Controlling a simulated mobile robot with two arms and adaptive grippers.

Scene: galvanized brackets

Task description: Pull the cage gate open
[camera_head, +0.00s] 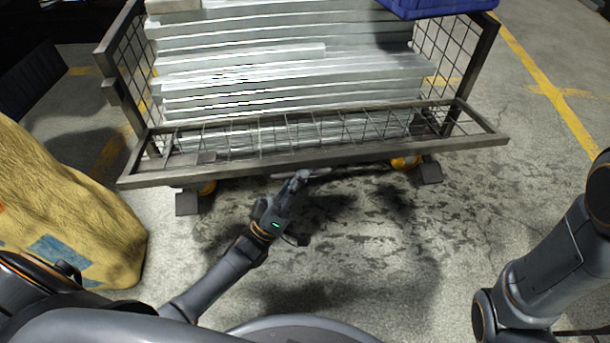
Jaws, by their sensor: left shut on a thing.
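The cage gate (345,157) is a grey metal frame with wire mesh, across the front of a wheeled cage (115,90). Its near rail stands out toward me, past the cage's side panels, and the gate looks tilted outward. Its exact angle is hard to tell. A pale handle (318,174) sits under the middle of the near rail. My left gripper (302,177) is shut on this handle; its fingertips are small and partly hidden. My right arm shows at the right edge, but its gripper is out of view.
Long galvanized brackets (290,70) are stacked in the cage. A blue crate (435,8) sits at the top right. Casters with yellow hubs (405,162) stand under the cage. A yellowish wrapped bulk (60,205) fills the left side. The stained concrete floor (400,250) in front is clear.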

